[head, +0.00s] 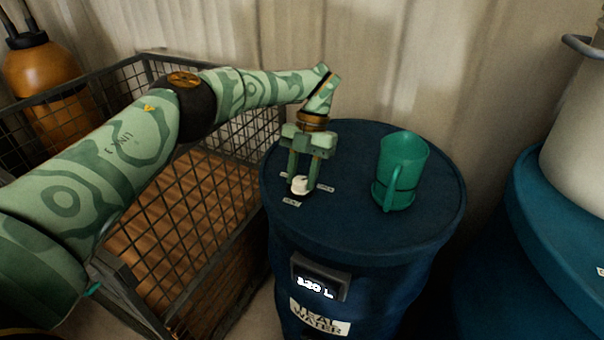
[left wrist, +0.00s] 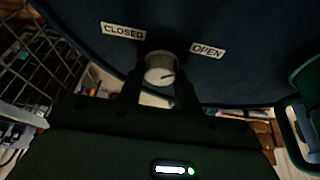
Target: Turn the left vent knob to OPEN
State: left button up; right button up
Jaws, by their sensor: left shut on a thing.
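The vent knob (head: 300,184) is a small white round knob on the lid of the dark blue drum (head: 365,232). In the left wrist view the knob (left wrist: 158,62) shows a dark line on its lower right part. The CLOSED label (left wrist: 123,31) lies to its upper left and the OPEN label (left wrist: 207,50) to its upper right. I cannot tell exactly which label the line points to. My left gripper (head: 302,182) reaches down from above, with one finger on each side of the knob, shut on it. My right gripper is not in view.
A teal mug (head: 402,165) stands on the lid, right of my left gripper. A wire-mesh crate (head: 215,200) stands left of the drum, with an orange container (head: 45,75) behind it. Another blue drum (head: 530,225) bears a pale vessel (head: 580,130) at right.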

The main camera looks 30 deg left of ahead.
aim_at(302, 178)
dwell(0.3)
pick_arm(q)
jog(key=o, duration=1)
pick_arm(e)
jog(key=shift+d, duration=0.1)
pick_arm(q)
jog(key=v, duration=0.2)
jog(key=b+v, duration=0.1)
jog(key=v, duration=0.1)
jog(key=shift+w+r, duration=0.15)
jog(key=shift+w, duration=0.15)
jog(key=b+v, duration=0.7)
jog(key=b, duration=0.3)
jog(key=shift+r, duration=0.3)
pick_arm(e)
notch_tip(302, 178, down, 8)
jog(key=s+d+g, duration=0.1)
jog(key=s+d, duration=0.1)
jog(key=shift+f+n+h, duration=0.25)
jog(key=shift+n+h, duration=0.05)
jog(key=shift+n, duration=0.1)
pick_arm(q)
jog(key=shift+s+r, duration=0.1)
jog(key=shift+s, duration=0.05)
